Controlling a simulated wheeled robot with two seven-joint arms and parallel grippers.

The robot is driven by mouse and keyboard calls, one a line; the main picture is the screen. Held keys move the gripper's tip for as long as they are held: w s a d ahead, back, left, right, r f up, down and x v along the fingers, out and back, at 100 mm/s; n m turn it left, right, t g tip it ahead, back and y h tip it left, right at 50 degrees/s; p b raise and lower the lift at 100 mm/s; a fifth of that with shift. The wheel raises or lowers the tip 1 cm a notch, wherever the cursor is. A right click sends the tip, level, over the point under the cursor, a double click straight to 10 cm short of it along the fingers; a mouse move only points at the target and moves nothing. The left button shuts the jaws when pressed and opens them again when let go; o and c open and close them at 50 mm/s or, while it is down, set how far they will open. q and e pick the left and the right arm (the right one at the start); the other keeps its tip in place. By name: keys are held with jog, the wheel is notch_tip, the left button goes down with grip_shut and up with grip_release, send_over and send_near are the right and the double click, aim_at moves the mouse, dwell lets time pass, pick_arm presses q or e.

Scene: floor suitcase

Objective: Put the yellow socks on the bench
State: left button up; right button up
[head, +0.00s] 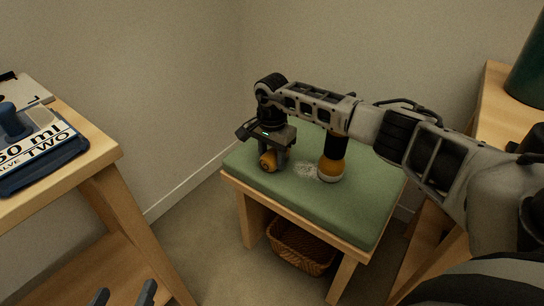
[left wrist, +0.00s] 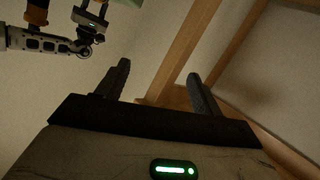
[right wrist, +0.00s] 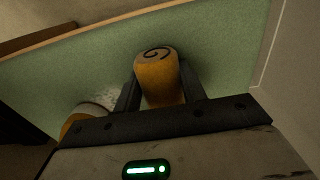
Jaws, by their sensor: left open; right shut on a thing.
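The yellow socks (head: 268,161) are a rolled bundle, with a dark spiral on the end in the right wrist view (right wrist: 157,75). My right gripper (head: 275,158) is shut on them, with a finger on either side. They are over the left back part of the bench's green cushion (head: 290,190), at or just above its surface; I cannot tell if they touch it. My left gripper (head: 125,296) is open and empty, low at the bottom left of the head view; its two fingers show apart in the left wrist view (left wrist: 158,85).
A dark and orange object with a pale base (head: 332,158) stands on the cushion, right of the socks. A wicker basket (head: 300,246) is under the bench. A wooden table (head: 105,158) with a blue item is at left. A wooden unit (head: 492,110) stands at right.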

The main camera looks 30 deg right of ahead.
aim_at(272, 153)
jog(key=o, duration=1)
jog(key=shift+f, duration=0.1)
jog(key=shift+c, duration=0.2)
pick_arm(q)
jog(key=shift+r, duration=0.15)
pick_arm(e)
jog(key=shift+r+p, duration=0.3)
jog(key=shift+r, duration=0.15)
notch_tip(272, 153, up, 5)
jog(key=shift+f+p, duration=0.1)
jog(key=shift+p, duration=0.7)
pick_arm(q)
jog(key=shift+w+a+f+g+y+p, duration=0.1)
jog(key=shift+a+f+g+y+p, duration=0.25)
jog(key=shift+f, duration=0.25)
jog(key=shift+a+f+g+y+p, duration=0.15)
jog(key=shift+a+f+g+p, duration=0.1)
jog(key=shift+f+g+p, duration=0.3)
pick_arm(e)
notch_tip(272, 153, up, 7)
jog(key=shift+f, duration=0.15)
